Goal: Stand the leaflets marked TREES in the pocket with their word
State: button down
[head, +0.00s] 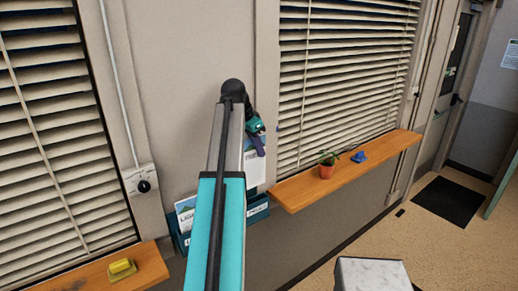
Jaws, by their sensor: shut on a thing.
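My gripper (259,146) is in front of the wall, beyond my arm, near the middle of the head view. It is shut on white and blue leaflets (254,170) that hang below its fingers; their word cannot be read. A blue-teal rack of pockets (258,202) is on the wall below them. The right pocket has a white label, too small to read surely. The leaflets are above or partly in this pocket; I cannot tell which. Other leaflets (186,212) stand in a left pocket. My arm hides the rack's middle.
A wooden sill (345,172) right of the rack holds a potted plant (327,165) and a blue object (359,156). A left sill (105,278) holds a yellow object (122,268). A marble-topped block (372,274) stands in front.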

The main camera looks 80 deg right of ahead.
aim_at(246, 154)
jog(key=shift+f+b, duration=2.55)
jog(key=shift+f, duration=3.9)
jog(key=c, duration=1.8)
grip_release()
jog(key=shift+c, duration=0.2)
jog(key=shift+b+v, duration=2.15)
jog(key=shift+v, duration=4.75)
jog(key=shift+a+f, duration=0.1)
